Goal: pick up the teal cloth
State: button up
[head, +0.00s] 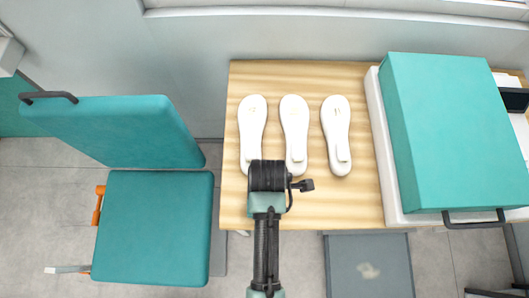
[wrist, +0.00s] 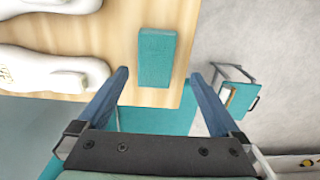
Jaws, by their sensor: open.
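The teal cloth (wrist: 157,57) is a small folded rectangular block lying flat on the wooden table near its edge, in the wrist view. My gripper (wrist: 160,75) is open, with a blue finger to each side of the cloth's lower part in the picture. The fingers look nearer the camera than the cloth, and nothing is held. The cloth does not show in the head view, where my arm covers part of the table. My fingers are hidden there too.
Three white insoles (head: 294,130) lie side by side on the wooden table (head: 360,205). A large teal-topped machine (head: 450,130) stands on the right. A teal chair (head: 155,225) stands on the left. A grey bin or platform (head: 340,270) is below the table's front edge.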

jog(key=shift+w+a+f+p, duration=0.1)
jog(key=shift+w+f+p, duration=0.05)
jog(key=shift+f, duration=1.9)
jog(key=shift+w+f+p, duration=0.1)
jog(key=shift+f+p, duration=0.05)
jog(key=shift+f, duration=1.9)
jog(key=shift+c, duration=0.3)
jog(key=c, duration=1.1)
jog(key=shift+r, duration=0.1)
notch_tip(320, 180, up, 10)
jog(key=shift+f, duration=0.1)
